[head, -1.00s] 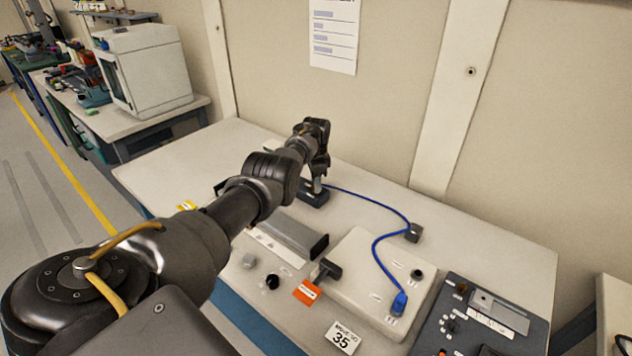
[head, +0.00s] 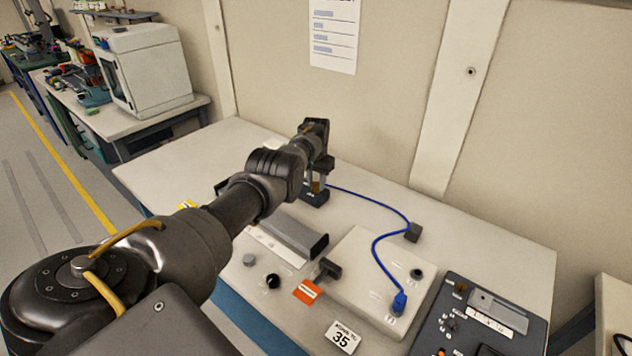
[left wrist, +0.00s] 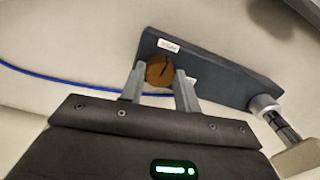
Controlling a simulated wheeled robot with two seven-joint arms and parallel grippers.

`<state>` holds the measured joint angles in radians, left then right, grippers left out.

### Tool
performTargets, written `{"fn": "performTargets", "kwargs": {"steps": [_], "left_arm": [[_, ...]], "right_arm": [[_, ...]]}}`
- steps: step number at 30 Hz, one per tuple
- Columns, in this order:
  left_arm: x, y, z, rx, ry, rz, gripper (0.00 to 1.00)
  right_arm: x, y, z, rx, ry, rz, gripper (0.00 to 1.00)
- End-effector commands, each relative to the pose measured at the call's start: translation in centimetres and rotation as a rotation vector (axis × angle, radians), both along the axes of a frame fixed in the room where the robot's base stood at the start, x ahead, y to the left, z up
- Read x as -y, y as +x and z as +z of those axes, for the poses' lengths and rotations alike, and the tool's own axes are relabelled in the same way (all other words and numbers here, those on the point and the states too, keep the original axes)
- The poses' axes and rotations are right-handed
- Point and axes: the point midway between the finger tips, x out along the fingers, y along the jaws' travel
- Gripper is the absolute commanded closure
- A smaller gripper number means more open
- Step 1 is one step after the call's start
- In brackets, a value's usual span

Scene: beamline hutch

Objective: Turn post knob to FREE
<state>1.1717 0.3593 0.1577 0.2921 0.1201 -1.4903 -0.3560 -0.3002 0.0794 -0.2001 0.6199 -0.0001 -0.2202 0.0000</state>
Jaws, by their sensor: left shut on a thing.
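The post knob (left wrist: 160,70) is a round brown knob with a dark line on its face, seen in the left wrist view. It sits on a dark slab-like base (left wrist: 215,75) with small white labels, too blurred to read. My left gripper (left wrist: 160,85) is shut on the knob, with one finger on each side. In the head view my left gripper (head: 318,184) is at the dark base (head: 314,199) near the back of the table, and my arm hides part of it. A metal post (left wrist: 264,106) stands at the base's right end in the wrist view. My right gripper is not in view.
A blue cable (head: 375,238) runs from near the base to a pale panel (head: 350,262). A grey channel (head: 290,235), an orange tag (head: 308,292) and a dark control box (head: 470,320) lie nearer the front. The back right of the table is clear.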

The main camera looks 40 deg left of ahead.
Motion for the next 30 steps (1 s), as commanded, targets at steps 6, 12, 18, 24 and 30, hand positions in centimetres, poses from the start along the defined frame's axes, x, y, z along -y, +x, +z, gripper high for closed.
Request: {"fn": "performTargets", "kwargs": {"steps": [6,12,18,24,30], "left_arm": [[0.01,0.04,0.02,0.001,0.0,0.076,0.91],[0.0,0.04,0.04,0.002,0.0,0.104,0.91],[0.0,0.05,0.05,0.002,0.0,0.108,0.91],[-0.01,0.05,0.06,0.002,0.0,0.107,0.67],[0.0,0.03,0.04,0.001,0.0,0.107,0.46]], "right_arm": [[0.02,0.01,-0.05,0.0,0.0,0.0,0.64],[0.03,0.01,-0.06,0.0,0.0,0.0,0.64],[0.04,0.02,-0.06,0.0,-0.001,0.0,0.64],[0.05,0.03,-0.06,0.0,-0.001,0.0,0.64],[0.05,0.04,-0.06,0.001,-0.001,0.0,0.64]]}}
